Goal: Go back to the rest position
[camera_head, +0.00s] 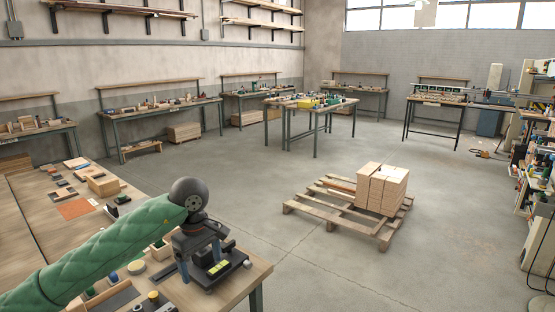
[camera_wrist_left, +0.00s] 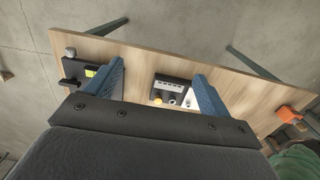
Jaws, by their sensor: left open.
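My left gripper (camera_head: 203,256) is at the end of the green-sleeved arm, over the near workbench (camera_head: 258,270) close to its front corner. Its two blue fingers are apart in the left wrist view (camera_wrist_left: 160,72), with nothing held between them. Past the fingers lies the wooden bench top (camera_wrist_left: 140,60), with a black box with a yellow knob (camera_wrist_left: 170,86) on it. A dark fixture with yellow-green pieces (camera_head: 218,267) sits on the bench beside the gripper; it also shows at the left in the wrist view (camera_wrist_left: 75,68). My right gripper is not in view.
The near bench also holds a wooden block (camera_head: 103,186), an orange mat (camera_head: 75,209) and small parts. A pallet (camera_head: 325,204) with stacked cartons (camera_head: 381,188) stands on the floor to the right. Other workbenches line the walls.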

